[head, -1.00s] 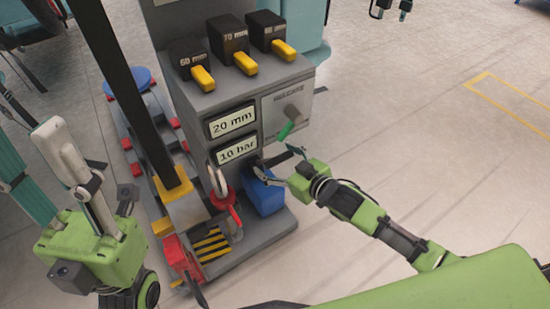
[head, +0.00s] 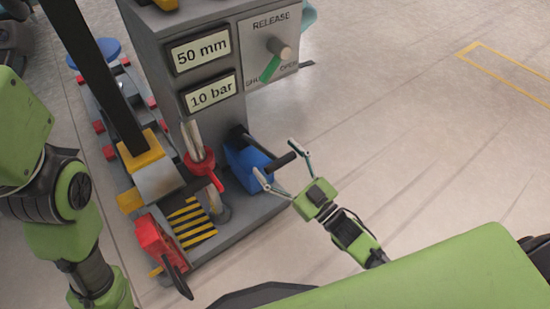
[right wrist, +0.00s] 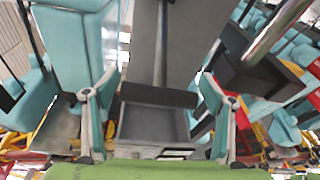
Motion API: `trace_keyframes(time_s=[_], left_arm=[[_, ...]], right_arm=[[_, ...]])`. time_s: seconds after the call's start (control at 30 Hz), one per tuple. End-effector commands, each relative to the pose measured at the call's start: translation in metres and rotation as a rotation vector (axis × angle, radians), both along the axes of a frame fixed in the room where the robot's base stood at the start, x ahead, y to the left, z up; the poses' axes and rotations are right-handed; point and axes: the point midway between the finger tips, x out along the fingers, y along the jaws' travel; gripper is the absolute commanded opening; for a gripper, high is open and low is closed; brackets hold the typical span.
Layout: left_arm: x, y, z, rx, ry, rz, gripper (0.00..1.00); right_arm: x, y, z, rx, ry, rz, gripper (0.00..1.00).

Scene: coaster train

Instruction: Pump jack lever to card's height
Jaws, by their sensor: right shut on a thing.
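The jack lever (head: 280,162) is a dark bar that sticks out from beside the blue block (head: 240,168) low on the grey column. In the right wrist view, a dark bar (right wrist: 158,95) lies across between the two fingers. The upper display (head: 200,50) reads 50 mm and the lower display (head: 210,93) reads 10 bar. The green release handle (head: 270,68) points down towards the SHUT mark. No height card can be read now. My left gripper is out of view; only my left arm shows.
A red clamp-like part (head: 203,170) and a red block with a black handle (head: 155,240) stand left of the lever. A yellow-and-black striped plate (head: 190,222) lies on the base. The floor to the right is clear.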

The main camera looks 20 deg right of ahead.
Motion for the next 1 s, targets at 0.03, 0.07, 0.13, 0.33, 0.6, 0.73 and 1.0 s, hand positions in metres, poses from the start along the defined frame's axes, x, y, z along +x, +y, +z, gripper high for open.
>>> trace_keyframes(time_s=[0.03,0.07,0.13,0.33,0.6,0.73,1.0], left_arm=[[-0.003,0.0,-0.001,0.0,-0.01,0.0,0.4],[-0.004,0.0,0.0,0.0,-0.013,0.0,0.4],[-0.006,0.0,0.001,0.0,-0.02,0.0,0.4],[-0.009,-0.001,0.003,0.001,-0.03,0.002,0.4],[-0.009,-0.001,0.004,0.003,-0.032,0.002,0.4],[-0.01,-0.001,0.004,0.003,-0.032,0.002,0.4],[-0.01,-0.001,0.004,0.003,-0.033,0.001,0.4]], right_arm=[[-0.002,-0.002,-0.012,-0.001,0.017,-0.002,0.37],[-0.003,-0.002,-0.014,-0.002,0.019,-0.002,0.37],[-0.004,-0.002,-0.018,-0.002,0.021,-0.001,0.38],[-0.006,-0.003,-0.025,-0.001,0.025,-0.001,0.37],[-0.006,-0.003,-0.027,0.001,0.028,-0.001,0.37],[-0.006,-0.003,-0.027,0.001,0.029,-0.002,0.37],[-0.005,-0.002,-0.025,0.0,0.022,-0.001,0.93]])
